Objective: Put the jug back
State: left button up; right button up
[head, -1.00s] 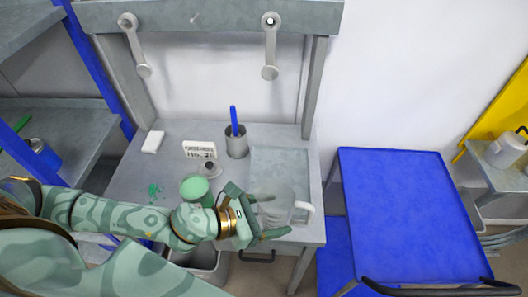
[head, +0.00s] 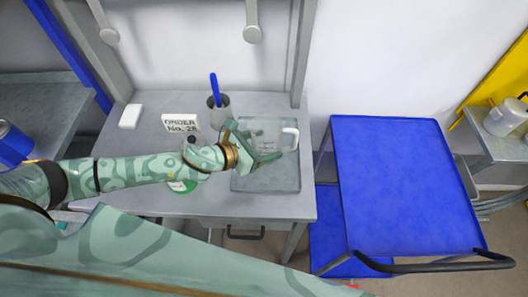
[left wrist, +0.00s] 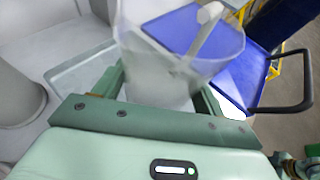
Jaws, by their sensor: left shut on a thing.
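My left gripper (head: 258,148) is shut on a clear jug (head: 268,134) with a white handle pointing right. The jug is over the far part of a grey-green tray (head: 270,182) on the workbench. I cannot tell whether its base touches the tray. In the left wrist view the jug (left wrist: 160,75) stands between the two fingers (left wrist: 157,88), its handle toward the blue cart. Part of the tray (left wrist: 75,72) shows to the left there. My right gripper is not in view.
On the grey bench, a metal cup (head: 222,112) with a blue-handled tool, an order sign (head: 181,124) and a white block (head: 130,116) stand left of the tray. A green-topped container (head: 182,187) is partly under my arm. A blue cart (head: 395,180) is to the right.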

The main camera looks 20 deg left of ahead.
pick_arm(q)
jog(key=shift+w+a+f, duration=0.1)
jog(key=shift+w+f, duration=0.35)
jog(key=shift+f, duration=0.1)
notch_tip(320, 180, down, 3)
jog(key=shift+f+b, duration=0.2)
jog(key=shift+b, duration=0.7)
jog(key=shift+w+r, duration=0.1)
jog(key=shift+r, duration=0.05)
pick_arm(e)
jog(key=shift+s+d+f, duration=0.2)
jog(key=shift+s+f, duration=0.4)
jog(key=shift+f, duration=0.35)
pick_arm(q)
jog(key=o, duration=0.7)
jog(key=shift+f, duration=0.2)
jog(key=shift+c, duration=0.2)
jog(key=o, duration=0.4)
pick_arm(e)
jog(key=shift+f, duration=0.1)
pick_arm(q)
jog(key=shift+r, duration=0.1)
